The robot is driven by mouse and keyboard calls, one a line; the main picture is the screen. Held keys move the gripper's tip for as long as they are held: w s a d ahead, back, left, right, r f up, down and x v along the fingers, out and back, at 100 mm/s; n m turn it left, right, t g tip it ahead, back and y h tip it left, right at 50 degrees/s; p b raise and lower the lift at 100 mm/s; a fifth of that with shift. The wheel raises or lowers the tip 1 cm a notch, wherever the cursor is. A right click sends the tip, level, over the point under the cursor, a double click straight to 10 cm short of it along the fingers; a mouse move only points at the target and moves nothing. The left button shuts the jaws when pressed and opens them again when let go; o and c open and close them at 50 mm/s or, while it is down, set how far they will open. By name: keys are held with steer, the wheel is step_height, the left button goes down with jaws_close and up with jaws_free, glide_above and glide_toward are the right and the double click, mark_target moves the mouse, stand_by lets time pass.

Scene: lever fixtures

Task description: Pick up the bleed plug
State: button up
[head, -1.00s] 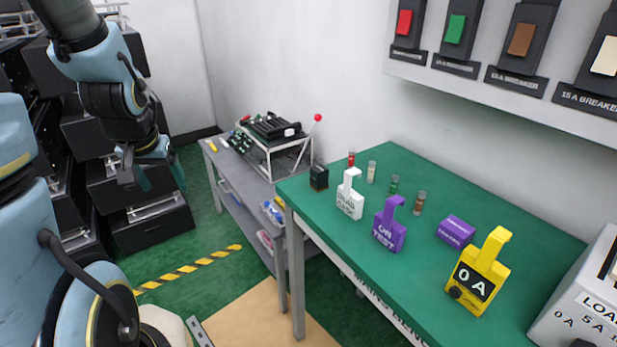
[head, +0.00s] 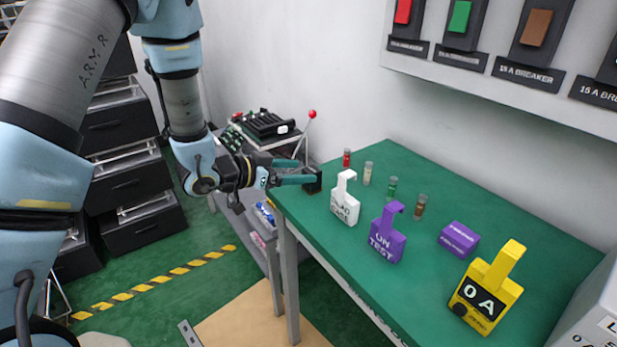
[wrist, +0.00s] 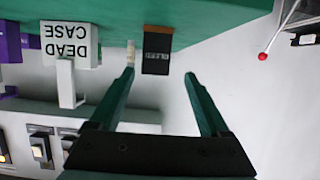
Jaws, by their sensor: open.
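The bleed plug is a small black block (head: 314,186) at the left corner of the green table, partly hidden behind my fingers in the head view. In the wrist view, which is upside down, the block (wrist: 157,52) shows lettering too blurred to read fully and a brown edge. My gripper (head: 302,171) is open and points at the block from the left. In the wrist view my fingertips (wrist: 159,73) sit on either side of the block's line, with a gap in front of it. Nothing is between the fingers.
On the green table (head: 350,258) stand a white "dead case" tag (head: 344,205), a purple tag (head: 387,238), several small vials, a purple box (head: 459,238) and a yellow 0 A tag (head: 487,290). A grey cart with a red-knobbed lever (head: 311,114) stands behind.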

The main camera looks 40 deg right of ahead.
mark_target(306, 170)
steer(key=shift+x, duration=0.95)
steer(key=shift+s+d+f+p, duration=0.15)
steer(key=shift+d+p, duration=0.45)
steer(key=p+x, duration=0.1)
steer(key=x, duration=0.2)
steer(key=shift+s+d+p, duration=0.15)
steer(key=shift+s+p, duration=0.05)
steer(key=shift+p, duration=0.15)
steer(key=shift+d+f, duration=0.3)
steer(key=shift+d, duration=0.1)
jaws_close()
